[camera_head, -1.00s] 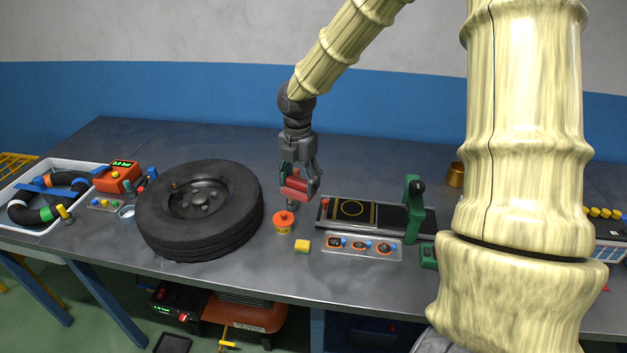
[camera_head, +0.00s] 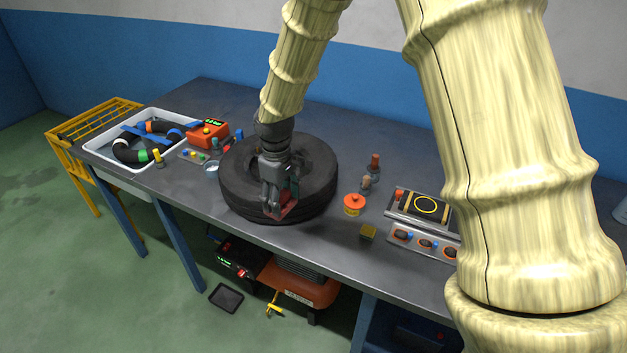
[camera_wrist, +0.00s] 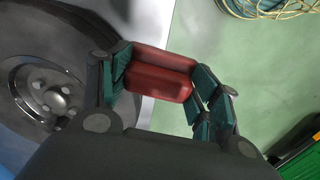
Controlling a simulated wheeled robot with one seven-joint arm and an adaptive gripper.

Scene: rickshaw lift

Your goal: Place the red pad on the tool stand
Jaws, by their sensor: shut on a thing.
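My gripper (camera_head: 277,211) is shut on the red pad (camera_head: 288,206) and holds it in front of the black wheel (camera_head: 320,172), near the table's front edge. In the wrist view the red pad (camera_wrist: 158,80) sits between the two green-faced fingers, with the wheel (camera_wrist: 95,40) to its left and the green floor beyond. A flat grey station with a yellow ring on a black panel (camera_head: 425,204) lies at the right of the table, apart from the pad. I cannot tell for sure whether it is the tool stand. My arm hides its right part.
A white tray with hoses (camera_head: 100,150) and an orange meter (camera_head: 208,133) are at the left. A compressor (camera_head: 300,288) is under the table.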

